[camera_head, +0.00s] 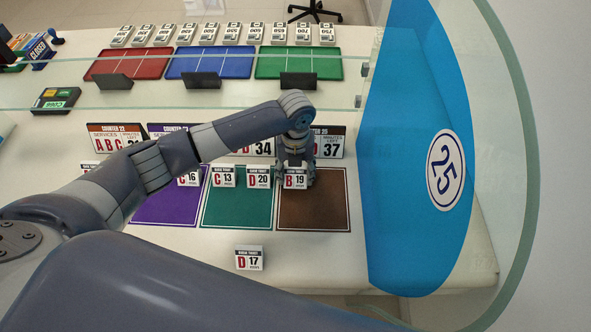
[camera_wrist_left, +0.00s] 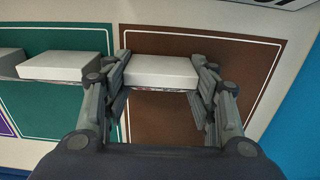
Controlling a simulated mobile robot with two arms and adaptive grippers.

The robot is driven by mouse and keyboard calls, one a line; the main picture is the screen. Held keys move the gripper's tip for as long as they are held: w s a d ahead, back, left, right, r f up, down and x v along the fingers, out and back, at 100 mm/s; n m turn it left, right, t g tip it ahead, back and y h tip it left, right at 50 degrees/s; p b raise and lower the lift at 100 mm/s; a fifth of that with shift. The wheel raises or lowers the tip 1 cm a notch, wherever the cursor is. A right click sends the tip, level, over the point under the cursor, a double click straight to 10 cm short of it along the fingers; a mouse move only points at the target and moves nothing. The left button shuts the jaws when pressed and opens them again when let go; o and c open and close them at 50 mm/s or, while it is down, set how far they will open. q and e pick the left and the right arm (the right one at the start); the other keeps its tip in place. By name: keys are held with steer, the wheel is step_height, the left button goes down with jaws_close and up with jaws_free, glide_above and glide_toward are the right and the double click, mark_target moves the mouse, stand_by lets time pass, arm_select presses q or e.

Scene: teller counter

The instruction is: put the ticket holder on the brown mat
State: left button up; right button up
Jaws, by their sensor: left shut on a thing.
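The brown mat (camera_head: 318,215) lies at the right end of the row of mats, and it also fills much of the left wrist view (camera_wrist_left: 178,48). A white ticket holder marked B 19 (camera_head: 294,180) is at the mat's upper left part. My left gripper (camera_wrist_left: 160,75) is shut on this ticket holder (camera_wrist_left: 160,72), with one finger at each end. Whether the holder touches the mat I cannot tell. My right gripper is not in view.
Ticket holders C 13 (camera_head: 223,177) and D 20 (camera_head: 259,177) stand on the green mat (camera_head: 237,212). C 16 (camera_head: 188,177) is at the purple mat (camera_head: 167,211). D 17 (camera_head: 249,258) stands near the front edge. A blue panel (camera_head: 415,175) and glass bound the right side.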

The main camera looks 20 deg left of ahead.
mark_target(296, 172)
arm_select(q)
steer(key=shift+f, duration=0.1)
steer(key=o, duration=1.1)
steer(key=shift+c, duration=0.2)
step_height(296, 172, up, 12)
steer(key=b, duration=0.1)
